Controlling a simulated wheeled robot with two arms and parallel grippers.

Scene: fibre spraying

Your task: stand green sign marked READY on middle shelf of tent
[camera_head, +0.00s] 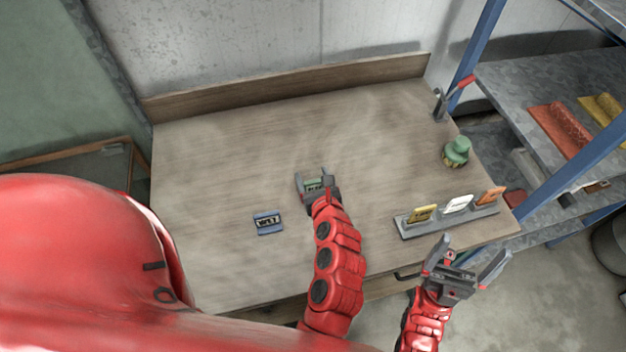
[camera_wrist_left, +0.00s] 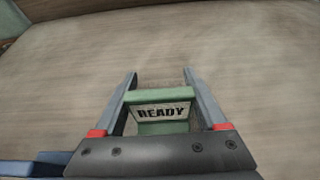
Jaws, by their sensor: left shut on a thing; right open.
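The green sign marked READY (camera_head: 314,184) is at the middle of the wooden table, between the fingers of my left gripper (camera_head: 313,176). In the left wrist view the green sign (camera_wrist_left: 162,97) shows its READY face, with a finger on each side. My left gripper (camera_wrist_left: 160,90) is shut on it. I cannot tell whether the sign touches the table. My right gripper (camera_head: 468,262) is open and empty, past the table's front right edge. The tent is not clearly in view; a green panel edge (camera_head: 60,80) shows at the far left.
A blue sign marked WET (camera_head: 267,223) lies left of my left gripper. A grey rack (camera_head: 447,222) holds yellow, white and orange signs at the table's right. A green lidded jar (camera_head: 456,151) and a clamp (camera_head: 440,103) are behind it. A blue-post shelf (camera_head: 510,75) stands right.

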